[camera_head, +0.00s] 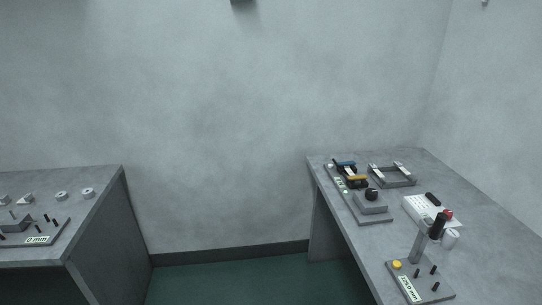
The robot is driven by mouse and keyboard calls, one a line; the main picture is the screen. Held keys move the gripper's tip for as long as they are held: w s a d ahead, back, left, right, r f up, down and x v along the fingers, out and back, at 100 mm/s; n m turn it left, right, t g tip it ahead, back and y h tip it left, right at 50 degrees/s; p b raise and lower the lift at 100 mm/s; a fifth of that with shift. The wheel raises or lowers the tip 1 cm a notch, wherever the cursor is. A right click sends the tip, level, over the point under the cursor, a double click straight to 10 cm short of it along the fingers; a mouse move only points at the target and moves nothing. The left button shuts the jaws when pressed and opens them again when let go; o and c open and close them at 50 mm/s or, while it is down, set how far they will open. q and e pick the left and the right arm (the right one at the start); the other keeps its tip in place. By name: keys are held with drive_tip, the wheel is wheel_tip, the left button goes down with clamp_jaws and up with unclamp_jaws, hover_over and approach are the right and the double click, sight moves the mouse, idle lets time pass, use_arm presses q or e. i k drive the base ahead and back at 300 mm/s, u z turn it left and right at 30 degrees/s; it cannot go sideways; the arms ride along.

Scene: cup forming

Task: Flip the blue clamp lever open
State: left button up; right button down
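The blue clamp lever (345,163) is small in the picture, at the back of a grey clamp fixture (375,219) on the right table. It looks to lie roughly flat across the fixture, but it is too small to tell its exact angle. A yellow-orange lever (356,178) lies just in front of it, with dark clamp parts between them. A black knob (371,194) sits on a grey block at the fixture's front. Neither of my grippers is in view.
The right table (470,215) also holds a grey frame (392,181), a white panel (420,209) and a post with a black handle (438,225) on a labelled base. The left table (95,215) carries small metal parts. Green floor (250,285) lies open between the tables.

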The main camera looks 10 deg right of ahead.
sight(348, 163)
drive_tip(key=u, duration=0.6)
drive_tip(key=i, duration=2.05)
drive_tip(key=z, duration=1)
drive_tip(key=i, duration=1)
drive_tip(key=z, duration=0.95)
